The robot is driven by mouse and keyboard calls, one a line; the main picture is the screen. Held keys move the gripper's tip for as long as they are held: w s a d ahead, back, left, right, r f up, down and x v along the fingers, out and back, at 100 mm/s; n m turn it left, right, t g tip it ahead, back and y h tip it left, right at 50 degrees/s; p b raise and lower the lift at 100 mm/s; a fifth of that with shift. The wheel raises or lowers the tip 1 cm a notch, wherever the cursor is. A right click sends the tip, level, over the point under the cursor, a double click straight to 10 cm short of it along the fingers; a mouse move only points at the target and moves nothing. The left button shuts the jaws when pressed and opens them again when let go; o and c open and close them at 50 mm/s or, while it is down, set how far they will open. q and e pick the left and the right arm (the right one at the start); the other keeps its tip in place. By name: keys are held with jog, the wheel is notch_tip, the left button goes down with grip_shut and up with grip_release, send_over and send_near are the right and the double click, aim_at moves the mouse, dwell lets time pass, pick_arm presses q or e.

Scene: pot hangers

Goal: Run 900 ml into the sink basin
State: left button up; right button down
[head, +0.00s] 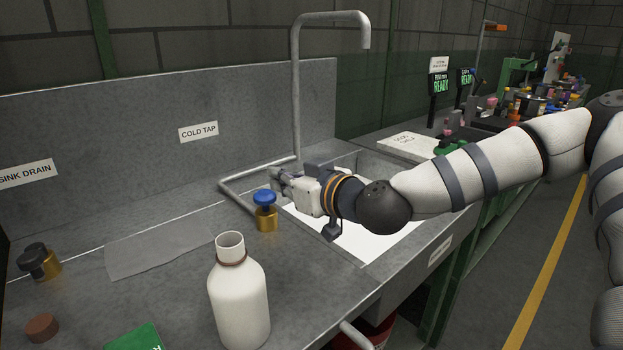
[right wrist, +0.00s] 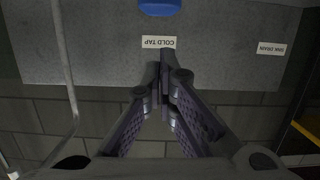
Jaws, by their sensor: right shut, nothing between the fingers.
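The sink basin (head: 360,243) is set in the grey counter, its floor bright white; I cannot tell whether it holds water. A grey spout (head: 297,90) rises behind it and bends down on the right; no stream shows. The cold tap (head: 265,212) is a brass valve with a blue knob, and the knob shows in the right wrist view (right wrist: 160,7). My right gripper (head: 276,178) is shut and empty, just above and behind the blue knob, apparently apart from it. Its closed fingers show in the right wrist view (right wrist: 163,70). My left gripper is not in view.
A white open bottle (head: 240,300) stands on the front counter. A black-topped brass valve (head: 40,262), a brown cap (head: 41,328) and a green item (head: 135,339) are at left. Displays reading READY (head: 440,87) stand beyond the sink. A steel splashback (head: 110,120) lines the wall.

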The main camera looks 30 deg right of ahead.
jog(key=a+f+v, duration=0.1)
jog(key=v, duration=0.5)
jog(key=shift+s+d+r, duration=0.3)
jog(key=shift+s+d, duration=0.1)
jog(key=shift+d, duration=0.15)
